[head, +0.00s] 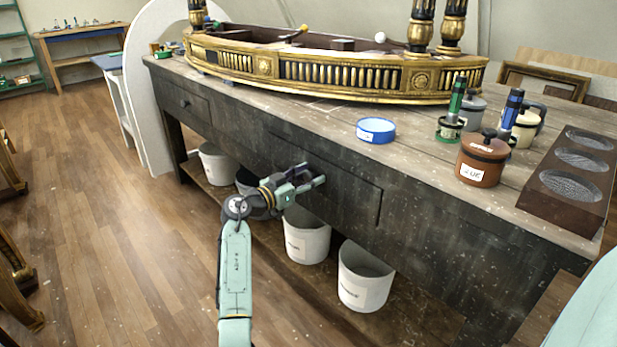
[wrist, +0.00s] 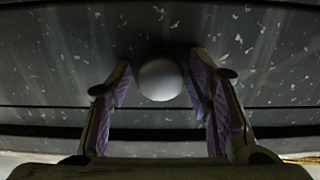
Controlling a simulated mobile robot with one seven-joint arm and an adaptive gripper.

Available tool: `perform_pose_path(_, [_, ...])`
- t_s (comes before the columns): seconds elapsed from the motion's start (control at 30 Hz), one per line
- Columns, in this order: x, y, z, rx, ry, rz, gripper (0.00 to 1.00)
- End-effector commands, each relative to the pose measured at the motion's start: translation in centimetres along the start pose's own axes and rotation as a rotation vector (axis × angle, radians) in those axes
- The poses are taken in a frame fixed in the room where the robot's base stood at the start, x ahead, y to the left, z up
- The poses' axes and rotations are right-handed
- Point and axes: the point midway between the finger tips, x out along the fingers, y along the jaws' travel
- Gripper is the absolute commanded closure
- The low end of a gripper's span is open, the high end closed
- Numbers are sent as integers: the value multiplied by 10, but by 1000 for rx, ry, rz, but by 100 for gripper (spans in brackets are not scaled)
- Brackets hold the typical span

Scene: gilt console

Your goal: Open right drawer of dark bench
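The dark bench (head: 430,232) has speckled dark wood sides and a worn top. Its right drawer (head: 352,196) has a front that looks flush with the bench face. My gripper (head: 314,178) is at that drawer front, in front of its left-middle part. In the wrist view, a round grey knob (wrist: 160,80) sits between the two open fingers, with a gap visible on each side. The drawer front (wrist: 60,70) fills the background there. In the head view my gripper hides the knob.
A left drawer (head: 182,103) with its own knob is farther along. White buckets (head: 366,277) stand on the low shelf under my gripper. The top holds a gilt console piece (head: 330,78), a blue tin (head: 376,130) and a brown pot (head: 482,160).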

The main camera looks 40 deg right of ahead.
Motion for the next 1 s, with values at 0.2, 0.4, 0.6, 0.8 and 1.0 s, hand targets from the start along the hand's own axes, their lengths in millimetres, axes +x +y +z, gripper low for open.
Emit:
perform_pose_path(0.2, [0,0,0,0,0,0,70])
perform_pose_path(0.4, [0,0,0,0,0,0,84])
perform_pose_path(0.6, [0,0,0,-1,0,0,97])
perform_pose_path(0.8, [0,0,0,-1,0,0,100])
perform_pose_path(1.0, [-1,0,0,-1,0,0,100])
